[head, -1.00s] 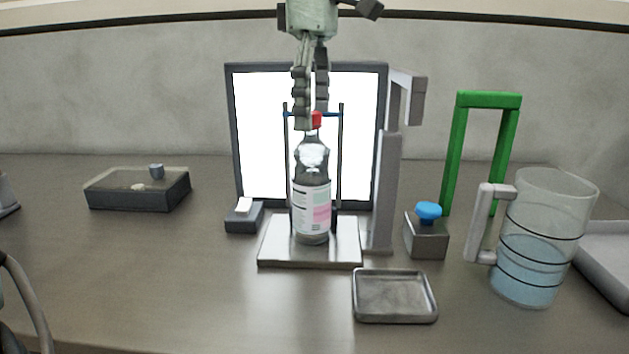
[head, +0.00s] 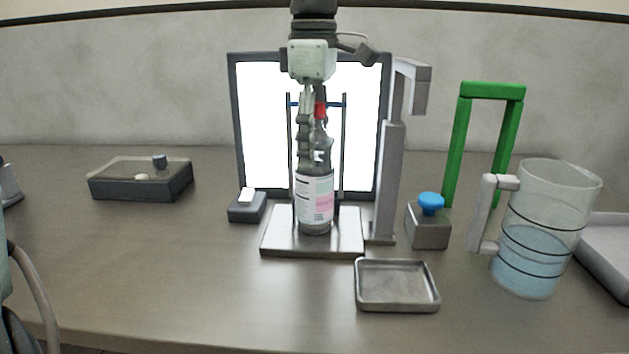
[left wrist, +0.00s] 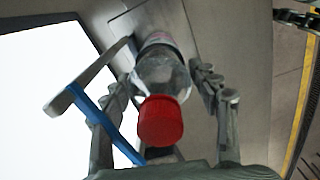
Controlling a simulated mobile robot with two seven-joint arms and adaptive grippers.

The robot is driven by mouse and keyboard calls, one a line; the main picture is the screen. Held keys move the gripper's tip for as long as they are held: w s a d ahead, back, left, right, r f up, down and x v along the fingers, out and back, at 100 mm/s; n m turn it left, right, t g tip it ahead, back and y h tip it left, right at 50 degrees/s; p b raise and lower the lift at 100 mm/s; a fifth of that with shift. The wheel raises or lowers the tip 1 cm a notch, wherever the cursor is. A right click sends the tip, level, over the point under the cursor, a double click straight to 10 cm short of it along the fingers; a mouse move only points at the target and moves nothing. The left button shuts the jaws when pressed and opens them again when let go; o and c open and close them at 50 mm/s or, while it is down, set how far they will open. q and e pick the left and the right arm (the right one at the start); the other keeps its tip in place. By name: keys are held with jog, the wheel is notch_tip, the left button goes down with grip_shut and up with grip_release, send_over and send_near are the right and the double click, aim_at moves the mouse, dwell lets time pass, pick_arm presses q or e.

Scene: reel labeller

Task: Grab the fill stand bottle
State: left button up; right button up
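The fill stand bottle (head: 315,200) stands upright on the metal base plate of the fill stand (head: 280,243). It has a red cap and a white and pink label. My left gripper (head: 312,152) comes down from above, with its fingers at the upper part of the bottle. In the left wrist view the bottle (left wrist: 163,68) lies between the two spread fingers of the left gripper (left wrist: 163,80), its red cap toward the camera. The fingers look open around it, with a gap on the right side. My right gripper does not show clearly.
A bright panel (head: 262,120) stands behind the bottle, with thin posts and a blue bar close by. A grey column (head: 388,180) stands at right. A metal tray (head: 397,284), blue-button box (head: 428,235), green frame (head: 455,150) and jug (head: 530,262) occupy the right side.

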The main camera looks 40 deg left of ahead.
pick_arm(q)
jog(key=shift+r, duration=0.1)
grip_shut()
